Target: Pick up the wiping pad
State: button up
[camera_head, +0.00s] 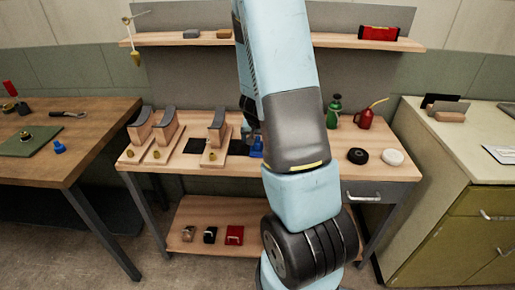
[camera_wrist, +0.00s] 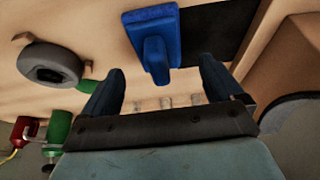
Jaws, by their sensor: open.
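The wiping pad (camera_wrist: 152,30), as I take it, is a blue block with a raised blue grip, lying on the wooden workbench top. In the head view only a bit of blue (camera_head: 257,149) shows beside my arm, which hides the rest. My gripper (camera_wrist: 160,78) is open and empty, its two dark fingers apart. In the wrist view the pad's grip reaches down into the space between the fingertips, without visible contact. A black mat (camera_wrist: 215,30) lies right of the pad and partly under it.
A black roll (camera_wrist: 50,65), a green bottle (camera_wrist: 58,127) and a red oil can (camera_wrist: 27,130) stand nearby on the bench. Wooden stands with grey curved tops (camera_head: 166,130) are at the bench's left. A shelf (camera_head: 350,41) runs above; a lower shelf (camera_head: 265,215) holds small items.

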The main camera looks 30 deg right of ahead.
aim_at(257, 139)
jog(key=shift+x, duration=1.75)
jog(key=c, duration=1.3)
jog(key=shift+o, duration=0.2)
